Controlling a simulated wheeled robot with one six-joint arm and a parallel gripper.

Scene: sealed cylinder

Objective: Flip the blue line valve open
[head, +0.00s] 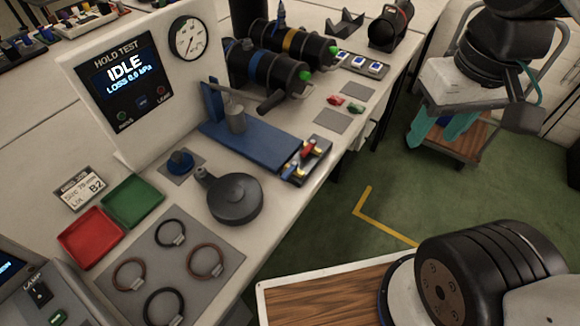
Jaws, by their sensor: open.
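A small valve block (306,160) sits near the front edge of the bench, at the right end of a blue fixture. It has brass-coloured fittings, a red handle (308,146) and what looks like a small blue handle (291,171) at its near left. The blue handle is too small to tell its exact angle. My gripper (522,118) appears as a dark shape at the upper right, below my arm's black wrist. It is open, well away from the bench and the valves, over the floor side. Its fingertips are hard to make out.
The blue fixture (262,145) has an upright post and clamp. A black round tool (235,199) lies in front of it. The hold test panel (124,78) reads IDLE. A cart (464,150) stands right; green floor (335,225) lies between.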

